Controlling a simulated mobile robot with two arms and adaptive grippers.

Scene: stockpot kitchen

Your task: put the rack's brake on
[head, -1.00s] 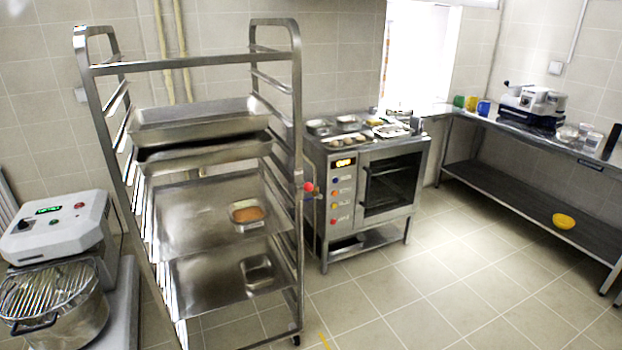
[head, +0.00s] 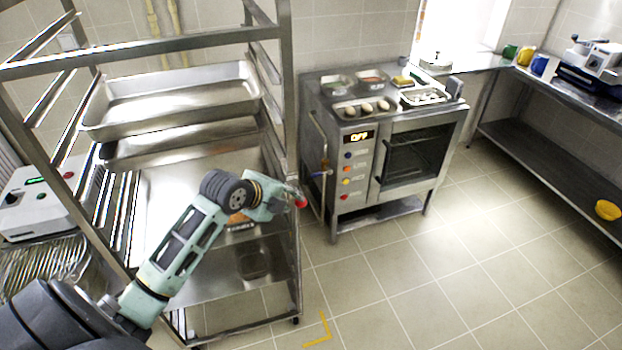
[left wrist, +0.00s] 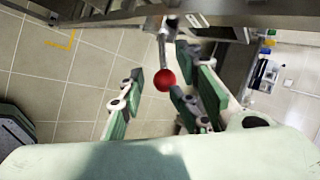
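The steel rack (head: 285,120) stands at the left in the head view, with pans and trays on its runners. The brake lever ends in a red ball (head: 301,203), low on the rack's right front post. In the left wrist view the ball (left wrist: 164,80) hangs on a thin metal rod (left wrist: 163,50). My left gripper (head: 291,196) is at the lever. In the left wrist view its fingers (left wrist: 160,68) are apart, on either side of the ball, with gaps between. The head view does not show the fingers clearly. My right gripper is out of view.
An oven (head: 385,150) with trays on top stands right of the rack. A steel bench (head: 550,95) runs along the right wall. Yellow tape (head: 322,334) marks a floor corner near the rack. The floor (head: 450,270) in front is clear.

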